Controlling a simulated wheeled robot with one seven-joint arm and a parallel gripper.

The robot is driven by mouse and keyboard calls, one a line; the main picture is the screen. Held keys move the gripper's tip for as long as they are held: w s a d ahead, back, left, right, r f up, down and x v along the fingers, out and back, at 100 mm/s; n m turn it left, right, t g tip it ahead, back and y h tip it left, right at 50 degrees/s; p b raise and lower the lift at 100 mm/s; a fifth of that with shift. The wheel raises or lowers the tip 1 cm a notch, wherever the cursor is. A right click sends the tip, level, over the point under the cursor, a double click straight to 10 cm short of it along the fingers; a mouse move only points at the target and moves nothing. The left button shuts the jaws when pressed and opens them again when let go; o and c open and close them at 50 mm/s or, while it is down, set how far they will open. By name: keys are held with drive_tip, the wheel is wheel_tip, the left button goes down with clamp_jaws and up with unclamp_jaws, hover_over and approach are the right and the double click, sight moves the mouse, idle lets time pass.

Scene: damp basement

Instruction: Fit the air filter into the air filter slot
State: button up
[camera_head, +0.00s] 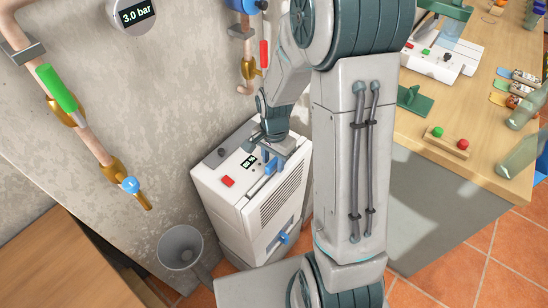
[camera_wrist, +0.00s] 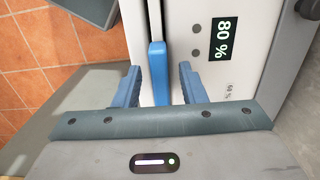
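The white machine (camera_head: 228,190) stands against the wall, with an 80 % display on its top. A blue bar (camera_wrist: 158,72), which looks like the edge or grip of the air filter, lies in line with a narrow dark slot (camera_wrist: 161,18) in the machine's top. It shows in the head view (camera_head: 269,161) below my gripper. How deep the filter sits cannot be told. My gripper (camera_wrist: 157,84) is open, one finger on each side of the blue bar, with a visible gap on both sides. In the head view my gripper (camera_head: 268,152) is over the machine's top, partly hidden by my arm.
A red button (camera_head: 227,181) and a dark knob (camera_head: 222,152) are on the machine's top; a blue valve (camera_head: 283,238) is low on its front. Pipes (camera_head: 88,140) run along the wall at left. A grey funnel (camera_head: 180,244) stands left. A workbench (camera_head: 480,170) is at right.

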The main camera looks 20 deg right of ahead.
drive_tip(key=shift+r, duration=0.15)
wheel_tip(320, 180, up, 12)
drive_tip(key=p, duration=0.1)
drive_tip(key=s+r+n+t, duration=0.3)
drive_tip(key=s+r+n, duration=0.4)
drive_tip(key=s+n, duration=0.3)
drive_tip(key=s, duration=0.4)
drive_tip(key=shift+d+r+n, duration=0.2)
drive_tip(key=shift+n, duration=0.2)
drive_tip(key=shift+s, duration=0.1)
